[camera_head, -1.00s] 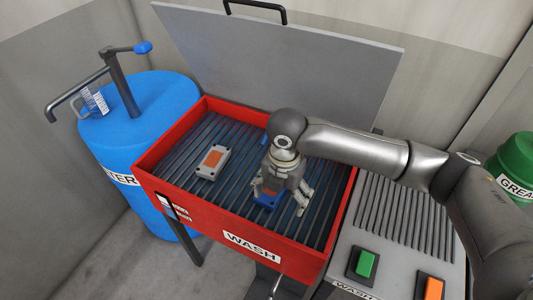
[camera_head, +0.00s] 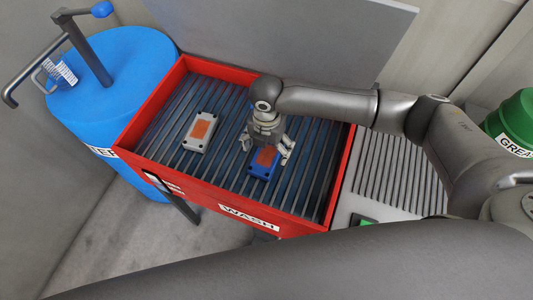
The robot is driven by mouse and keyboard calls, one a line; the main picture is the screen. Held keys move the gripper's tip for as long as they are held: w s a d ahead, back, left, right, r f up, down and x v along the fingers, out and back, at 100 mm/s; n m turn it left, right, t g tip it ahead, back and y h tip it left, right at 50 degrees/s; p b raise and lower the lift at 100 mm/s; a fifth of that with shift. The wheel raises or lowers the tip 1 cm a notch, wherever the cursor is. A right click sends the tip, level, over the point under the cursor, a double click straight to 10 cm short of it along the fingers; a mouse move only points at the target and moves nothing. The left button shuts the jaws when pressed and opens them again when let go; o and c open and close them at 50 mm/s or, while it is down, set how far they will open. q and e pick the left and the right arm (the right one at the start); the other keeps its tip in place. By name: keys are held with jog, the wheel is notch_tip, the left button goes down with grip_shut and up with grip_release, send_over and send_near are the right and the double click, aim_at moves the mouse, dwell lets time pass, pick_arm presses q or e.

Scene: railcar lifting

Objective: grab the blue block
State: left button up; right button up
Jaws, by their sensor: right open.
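The blue block (camera_head: 262,165), with an orange patch on top, lies on the slatted floor of the red wash tray (camera_head: 190,181). My right gripper (camera_head: 266,148) points down over the block's far part, its fingers open and spread to the block's left and right. I cannot tell whether the fingers touch it. A large dark arm link of mine crosses the bottom of the view. My left gripper is not in view.
A grey block (camera_head: 199,131) with an orange patch lies left of the blue one. A blue drum (camera_head: 105,110) with a pump handle stands at left. A green container (camera_head: 515,115) is at right. The grey lid (camera_head: 290,40) stands open behind the tray.

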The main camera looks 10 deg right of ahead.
aim_at(267, 155)
notch_tip(267, 155, down, 2)
jog(key=shift+f, duration=0.5)
jog(key=shift+c, duration=1.7)
jog(key=c, duration=0.9)
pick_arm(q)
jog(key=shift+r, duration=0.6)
pick_arm(e)
jog(key=shift+c, duration=0.5)
